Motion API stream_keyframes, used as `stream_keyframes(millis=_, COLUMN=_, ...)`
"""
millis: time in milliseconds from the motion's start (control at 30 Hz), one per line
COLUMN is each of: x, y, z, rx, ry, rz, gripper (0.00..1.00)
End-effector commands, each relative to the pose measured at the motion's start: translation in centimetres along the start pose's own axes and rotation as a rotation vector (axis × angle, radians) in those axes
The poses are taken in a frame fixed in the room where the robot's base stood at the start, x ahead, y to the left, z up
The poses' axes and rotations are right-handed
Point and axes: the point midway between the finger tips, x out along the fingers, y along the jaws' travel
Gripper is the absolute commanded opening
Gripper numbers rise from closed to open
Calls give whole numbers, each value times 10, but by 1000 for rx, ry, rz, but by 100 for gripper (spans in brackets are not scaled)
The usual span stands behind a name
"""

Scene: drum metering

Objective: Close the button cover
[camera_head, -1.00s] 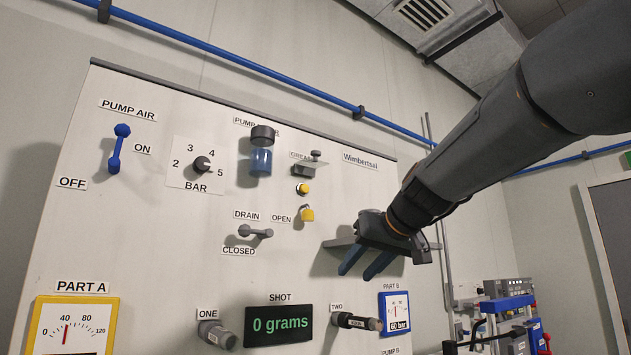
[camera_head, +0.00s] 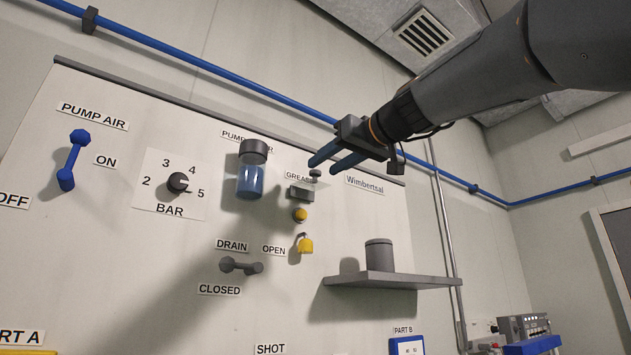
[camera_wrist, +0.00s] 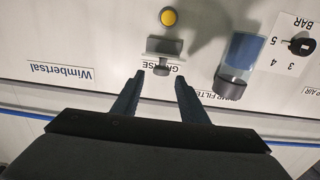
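The button cover (camera_head: 302,193) is below the GREASE label on the panel. In the wrist view, which is upside down, the cover (camera_wrist: 164,48) and the bare yellow button (camera_wrist: 168,17) lie beyond my fingertips. My gripper (camera_head: 327,165) is open and empty, just above and right of the cover; in the wrist view its two fingers (camera_wrist: 160,80) stand apart.
A clear blue filter bowl (camera_head: 250,180) juts out to the left. A grey shelf (camera_head: 410,281) with a dark canister (camera_head: 379,255) projects at lower right. A blue pipe (camera_head: 230,80) runs above the panel.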

Motion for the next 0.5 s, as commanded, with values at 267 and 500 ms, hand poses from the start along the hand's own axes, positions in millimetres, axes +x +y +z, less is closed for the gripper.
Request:
stream_keyframes(millis=267, x=40, y=-2, z=-1, rx=2, ry=-3, rz=-5, gripper=39)
stream_keyframes(millis=500, x=51, y=0, z=0, rx=2, ry=-2, rz=0, gripper=39)
